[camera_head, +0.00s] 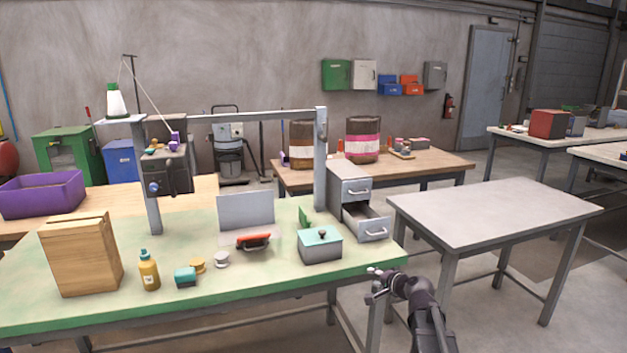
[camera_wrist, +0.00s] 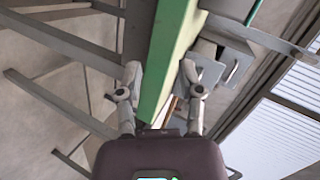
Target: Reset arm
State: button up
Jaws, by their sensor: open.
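My gripper (camera_head: 376,284) is at the front right corner of the green-topped table (camera_head: 200,296), beside its edge. In the wrist view my gripper (camera_wrist: 163,80) has its two fingers spread apart with nothing held between them. The table's green edge (camera_wrist: 172,50) shows beyond the fingers. My arm comes up from the bottom right in the head view.
A grey drawer unit (camera_head: 350,190) with its lower drawer pulled out stands near the gripper. A bare grey table (camera_head: 490,212) stands right.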

jog(key=s+a+f+n+g+h, duration=0.1)
jog(key=s+a+f+n+g, duration=0.1)
jog(key=s+f+n+g, duration=0.3)
jog(key=s+a+f+n+g, duration=0.1)
jog(key=s+a+f, duration=0.15)
jog(key=s, duration=0.55)
jog(key=s+d+f+n+g+h, duration=0.2)
jog(key=s+g+h, duration=0.1)
jog(key=s, duration=0.4)
jog(key=s+d+f+n+g+h, duration=0.1)
jog(key=s+n+g+h, duration=0.15)
jog(key=s, duration=0.45)
notch_tip(320, 180, up, 19)
jog(key=p, duration=1.9)
jog(key=shift+w, duration=0.4)
